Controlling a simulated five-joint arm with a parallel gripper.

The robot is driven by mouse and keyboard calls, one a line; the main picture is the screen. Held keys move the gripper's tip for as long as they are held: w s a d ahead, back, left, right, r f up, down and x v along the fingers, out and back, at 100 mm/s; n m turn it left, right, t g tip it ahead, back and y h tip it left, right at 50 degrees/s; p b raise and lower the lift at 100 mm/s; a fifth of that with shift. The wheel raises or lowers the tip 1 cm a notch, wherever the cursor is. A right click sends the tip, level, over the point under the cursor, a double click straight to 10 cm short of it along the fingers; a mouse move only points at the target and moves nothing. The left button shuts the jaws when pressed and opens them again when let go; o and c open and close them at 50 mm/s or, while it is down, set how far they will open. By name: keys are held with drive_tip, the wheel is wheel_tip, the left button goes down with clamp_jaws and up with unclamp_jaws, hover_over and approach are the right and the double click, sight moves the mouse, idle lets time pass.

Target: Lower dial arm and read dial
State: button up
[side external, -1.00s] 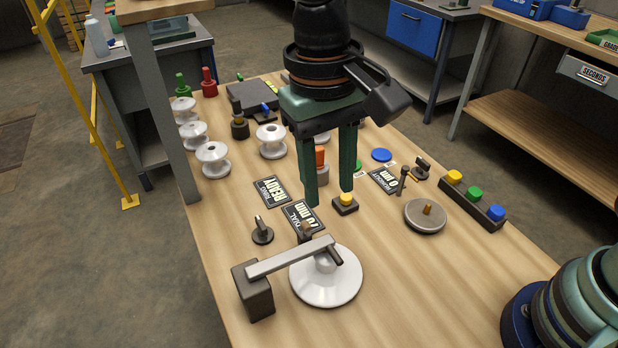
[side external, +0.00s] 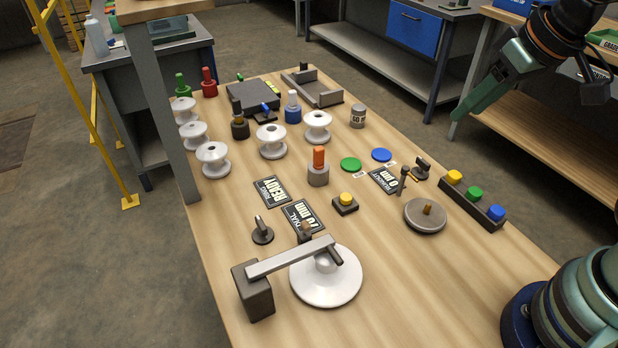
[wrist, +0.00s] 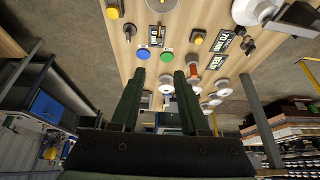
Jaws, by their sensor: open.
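The dial arm (side external: 290,257) is a light grey bar running from a dark block (side external: 254,290) to above a white disc (side external: 325,290) at the table's near end. Its far end carries a short dark piece (side external: 337,257); whether this end touches the disc's raised middle is unclear. In the wrist view, the white disc shows at the top (wrist: 252,10). My gripper (wrist: 160,76) is open and empty, and in the side view it hangs off the table's right side (side external: 460,113).
A READY sign (side external: 272,191), a yellow button (side external: 346,200), an orange-topped post (side external: 318,168) and a grey round plate (side external: 425,214) stand mid-table. White spools (side external: 213,158) line the left. A three-button strip (side external: 472,199) lies along the right edge.

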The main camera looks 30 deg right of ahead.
drive_tip(key=d, duration=0.1)
drive_tip(key=g+h, duration=0.1)
drive_tip(key=g, duration=0.5)
hover_over(334, 255)
drive_tip(key=a, duration=0.1)
wheel_tip(334, 255, down, 5)
drive_tip(key=f, duration=0.7)
drive_tip(key=d+f, duration=0.1)
drive_tip(key=f, duration=0.3)
clamp_jaws()
drive_tip(key=shift+w+a+r, duration=0.1)
drive_tip(key=shift+a+r, duration=0.1)
drive_tip(key=shift+a, duration=0.05)
